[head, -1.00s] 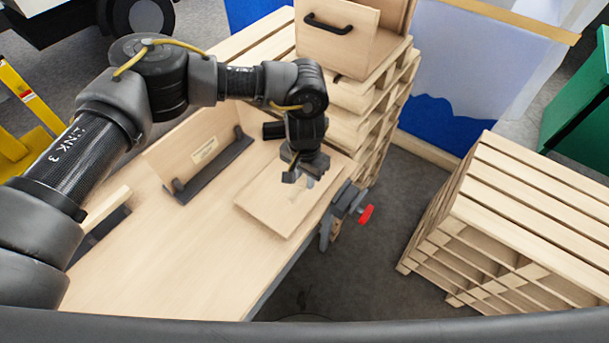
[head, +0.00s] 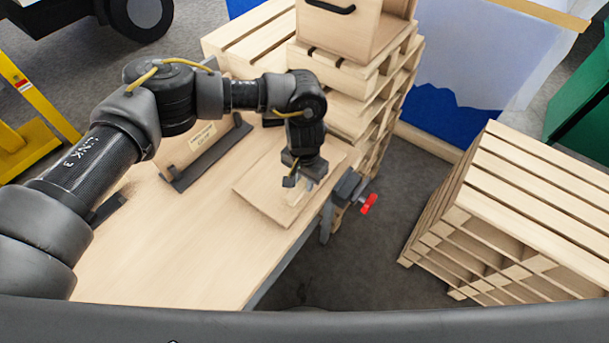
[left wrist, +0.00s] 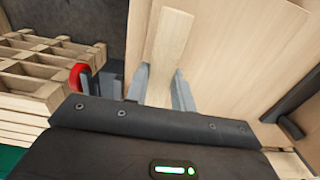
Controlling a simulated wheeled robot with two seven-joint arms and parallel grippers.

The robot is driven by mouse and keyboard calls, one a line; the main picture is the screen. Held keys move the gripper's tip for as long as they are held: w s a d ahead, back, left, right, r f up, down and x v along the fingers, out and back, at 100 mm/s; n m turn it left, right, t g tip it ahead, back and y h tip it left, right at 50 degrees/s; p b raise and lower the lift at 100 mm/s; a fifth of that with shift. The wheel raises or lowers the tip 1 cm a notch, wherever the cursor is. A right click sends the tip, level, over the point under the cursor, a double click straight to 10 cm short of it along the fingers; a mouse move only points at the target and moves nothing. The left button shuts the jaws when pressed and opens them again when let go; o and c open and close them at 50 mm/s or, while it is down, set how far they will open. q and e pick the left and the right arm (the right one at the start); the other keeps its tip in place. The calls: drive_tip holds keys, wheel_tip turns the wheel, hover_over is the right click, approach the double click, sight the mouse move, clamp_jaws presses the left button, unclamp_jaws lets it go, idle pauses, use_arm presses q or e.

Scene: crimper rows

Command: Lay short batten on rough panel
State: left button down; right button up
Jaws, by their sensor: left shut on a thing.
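The rough panel (head: 262,200) is a flat, pale wooden board on the workbench, near its right edge. It also shows in the left wrist view (left wrist: 235,50). My left gripper (head: 303,184) points down over the panel's right part. In the left wrist view its two fingers (left wrist: 160,90) are shut on the short batten (left wrist: 171,48), a narrow pale wooden strip. The batten lies over the panel in that view; I cannot tell whether it touches. In the head view the batten is small and partly hidden by the gripper. My right gripper is not in view.
A clamp with a red handle (head: 368,204) sits at the bench's right edge. A dark rack (head: 205,158) holds an upright labelled board on the bench (head: 160,250). Stacked pallets and a wooden box (head: 335,35) stand behind. Another pallet stack (head: 530,200) is right, across open floor.

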use_arm(q)
drive_tip(key=shift+f+b, duration=0.55)
drive_tip(key=shift+f, duration=0.75)
drive_tip(key=c, duration=1.1)
unclamp_jaws()
wheel_tip(320, 180, up, 11)
drive_tip(key=shift+f+b, duration=0.1)
drive_tip(key=shift+b, duration=0.8)
